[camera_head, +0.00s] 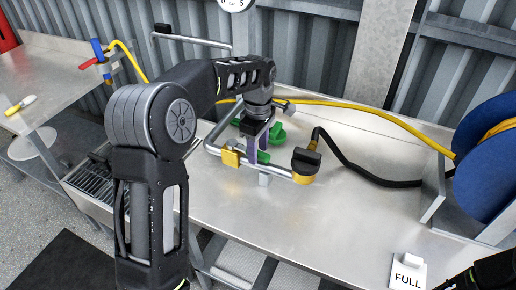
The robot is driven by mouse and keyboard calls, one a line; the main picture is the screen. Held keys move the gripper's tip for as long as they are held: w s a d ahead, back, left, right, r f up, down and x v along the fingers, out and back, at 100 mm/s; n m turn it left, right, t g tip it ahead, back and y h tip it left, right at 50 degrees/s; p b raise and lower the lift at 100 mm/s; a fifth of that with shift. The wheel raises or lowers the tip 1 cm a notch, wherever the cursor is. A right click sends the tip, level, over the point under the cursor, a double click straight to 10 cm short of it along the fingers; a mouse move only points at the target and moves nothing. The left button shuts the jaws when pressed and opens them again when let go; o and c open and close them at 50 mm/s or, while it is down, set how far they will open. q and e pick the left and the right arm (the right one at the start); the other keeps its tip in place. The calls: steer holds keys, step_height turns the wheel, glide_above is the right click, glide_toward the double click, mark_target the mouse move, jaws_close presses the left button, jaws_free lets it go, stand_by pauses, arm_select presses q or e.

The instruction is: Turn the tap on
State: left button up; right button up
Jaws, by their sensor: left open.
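A grey pipe (222,154) with a brass block runs low over the steel bench, and a hose fitting with a black knob (306,158) stands at its right end. Green handle parts (277,134) show beside and behind my left gripper, probably the tap's handle. My left gripper (256,152) points down over the pipe with its purple fingers apart, close to the green parts. The wrist and fingers hide part of the green handle, and I cannot tell whether they touch it. At the bottom right corner only a dark part of my right arm shows.
A yellow hose (370,108) and a black hose (365,175) run right to a blue reel (488,150). A white "FULL" card (407,273) lies at the front right. The bench (300,215) is bare in front. A side table (60,75) stands at the left.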

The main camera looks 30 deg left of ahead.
arm_select(q)
step_height(320, 180, up, 8)
steer(key=shift+f+b, duration=0.1)
steer(key=shift+b, duration=0.4)
stand_by(0.5)
